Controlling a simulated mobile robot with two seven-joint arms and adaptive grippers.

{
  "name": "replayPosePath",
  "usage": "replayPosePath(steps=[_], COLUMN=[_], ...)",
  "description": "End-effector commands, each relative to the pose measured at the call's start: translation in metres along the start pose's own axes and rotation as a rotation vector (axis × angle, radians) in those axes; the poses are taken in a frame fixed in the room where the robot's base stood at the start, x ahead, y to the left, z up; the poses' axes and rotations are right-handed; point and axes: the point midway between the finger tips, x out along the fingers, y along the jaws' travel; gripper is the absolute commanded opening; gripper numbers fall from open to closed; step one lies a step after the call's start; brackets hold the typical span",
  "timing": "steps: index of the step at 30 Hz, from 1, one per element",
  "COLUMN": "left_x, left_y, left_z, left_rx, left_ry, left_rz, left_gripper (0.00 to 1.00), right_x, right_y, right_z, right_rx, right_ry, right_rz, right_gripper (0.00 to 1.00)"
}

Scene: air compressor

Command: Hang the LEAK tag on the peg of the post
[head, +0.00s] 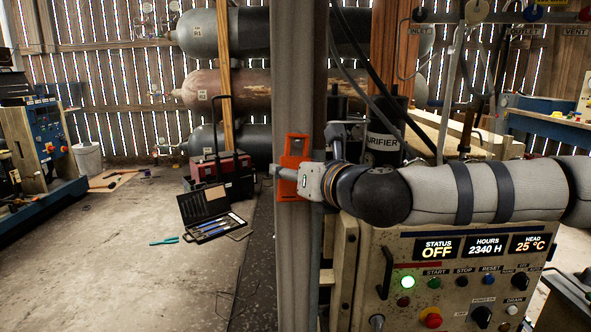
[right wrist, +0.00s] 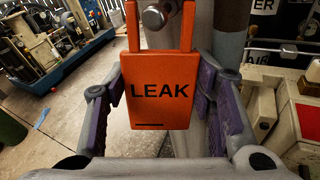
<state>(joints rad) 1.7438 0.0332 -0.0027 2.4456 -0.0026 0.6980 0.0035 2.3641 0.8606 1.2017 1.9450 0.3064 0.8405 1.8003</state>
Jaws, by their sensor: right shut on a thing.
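The orange LEAK tag (right wrist: 155,108) is held upright between the two purple-padded fingers of my right gripper (right wrist: 160,90). In the head view, the tag (head: 291,187) is in front of the grey post (head: 289,265), and my right gripper (head: 296,178) reaches it from the right. In the right wrist view, the round end of the metal peg (right wrist: 154,17) shows between the two upright sides of the tag's opening. The top of the opening is cut off there, and I cannot tell whether the tag rests on the peg. My left gripper is out of view.
The compressor's control panel (head: 452,270) stands right of the post, below my right arm. A dark purifier cylinder (head: 384,140) is behind the arm.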

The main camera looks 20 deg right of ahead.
Motion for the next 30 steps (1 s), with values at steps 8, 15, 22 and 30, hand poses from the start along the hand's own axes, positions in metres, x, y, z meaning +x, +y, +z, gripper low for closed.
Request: replayPosePath(steps=[8, 15, 22, 30], left_x=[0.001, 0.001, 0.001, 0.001], left_y=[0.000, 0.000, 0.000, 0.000], left_z=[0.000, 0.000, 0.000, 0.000], left_rx=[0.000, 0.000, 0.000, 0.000], left_ry=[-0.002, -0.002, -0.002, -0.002], left_rz=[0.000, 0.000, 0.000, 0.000], left_gripper=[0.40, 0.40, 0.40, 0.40], right_x=[0.000, 0.000, 0.000, -0.009], right_y=[0.000, 0.000, -0.001, -0.002], right_z=[-0.001, -0.001, -0.001, -0.001], right_rx=[0.000, 0.000, 0.001, 0.002], right_ry=[-0.001, -0.001, -0.001, -0.002], right_rz=[0.000, 0.000, -0.002, -0.004], right_gripper=[0.23, 0.59, 0.73, 0.73])
